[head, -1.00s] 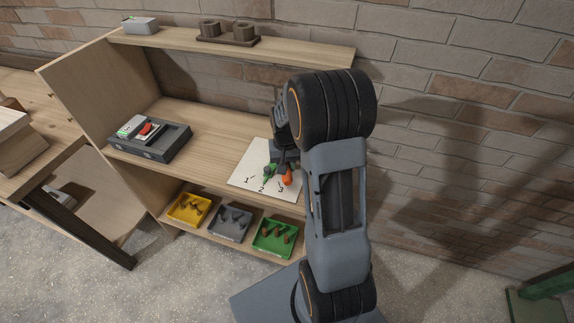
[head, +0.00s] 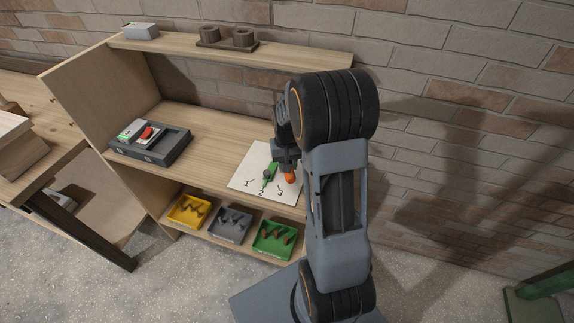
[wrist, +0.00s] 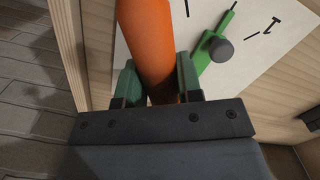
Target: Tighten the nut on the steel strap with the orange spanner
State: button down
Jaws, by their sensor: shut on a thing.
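The orange spanner (wrist: 150,40) shows as a thick orange shaft in the wrist view, running up out of the picture. My gripper (wrist: 158,78) has a green-tipped finger on each side of it and is shut on it. In the head view the rounded orange end (head: 290,178) shows just below my gripper (head: 286,163), over the right part of the white numbered board. The rest of the spanner is hidden or out of frame. I cannot make out the nut or the steel strap in either view.
The white board (head: 243,182) carries marks 1, 2, 3 and a green piece (head: 270,172) with a dark knob, close beside my gripper. A grey box (head: 165,150) stands left. Yellow (head: 178,220), grey (head: 222,236) and green (head: 262,250) trays lie below. A shelf (head: 300,58) runs overhead.

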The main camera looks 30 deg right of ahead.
jog(key=shift+r+p, duration=2.2)
jog(key=shift+r, duration=1.05)
jog(key=shift+f, duration=0.1)
